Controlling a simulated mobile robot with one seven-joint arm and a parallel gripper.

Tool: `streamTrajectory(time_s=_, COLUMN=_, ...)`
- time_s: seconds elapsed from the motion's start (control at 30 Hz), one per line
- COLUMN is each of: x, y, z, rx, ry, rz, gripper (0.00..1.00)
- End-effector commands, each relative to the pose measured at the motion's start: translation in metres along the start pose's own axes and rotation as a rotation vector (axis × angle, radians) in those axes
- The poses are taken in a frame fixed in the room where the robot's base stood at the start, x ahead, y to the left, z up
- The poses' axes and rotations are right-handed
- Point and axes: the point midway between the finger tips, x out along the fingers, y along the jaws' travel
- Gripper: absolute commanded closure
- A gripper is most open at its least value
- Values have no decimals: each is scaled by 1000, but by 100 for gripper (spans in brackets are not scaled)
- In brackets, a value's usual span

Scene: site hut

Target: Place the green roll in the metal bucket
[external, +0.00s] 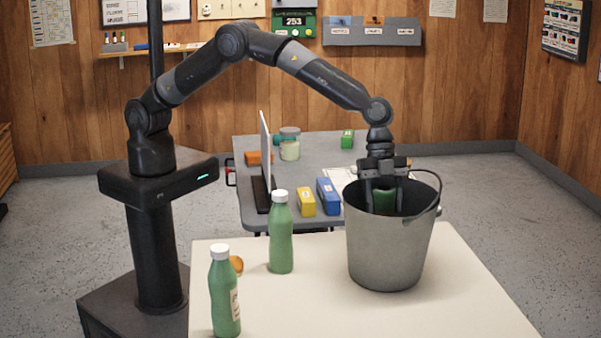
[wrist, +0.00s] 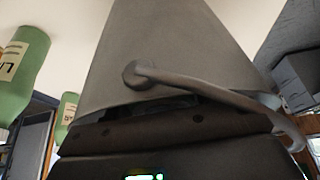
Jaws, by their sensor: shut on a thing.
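The metal bucket (external: 388,250) stands upright on the white table, grey, with a dark handle raised at its right side. My gripper (external: 385,192) points down into the bucket's mouth. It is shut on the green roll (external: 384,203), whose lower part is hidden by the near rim. I cannot tell whether the roll touches the bucket's inside. In the wrist view the bucket's outer wall (wrist: 160,60) and handle fill the middle; the roll and fingertips are hidden there.
Two green bottles with white caps (external: 280,235) (external: 225,295) and an orange-brown round thing (external: 236,265) stand left on the white table (external: 330,305). Behind, a grey table (external: 225,150) holds a yellow box (external: 306,202), a blue box (external: 328,197) and a jar (external: 289,148).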

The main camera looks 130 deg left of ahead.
Motion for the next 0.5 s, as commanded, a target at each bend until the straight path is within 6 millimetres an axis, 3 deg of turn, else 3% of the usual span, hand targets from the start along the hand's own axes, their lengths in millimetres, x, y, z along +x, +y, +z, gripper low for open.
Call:
streamTrajectory(time_s=0.1, x=6, y=1, z=3, rx=-2, ry=-5, rz=5, gripper=74)
streamTrajectory(time_s=0.13, x=7, y=2, z=4, rx=-2, ry=-5, rz=5, gripper=47)
streamTrajectory(time_s=0.4, x=10, y=2, z=6, rx=-3, ry=-9, rz=9, gripper=26)
streamTrajectory(time_s=0.5, x=10, y=3, z=6, rx=-3, ry=-10, rz=10, gripper=26)
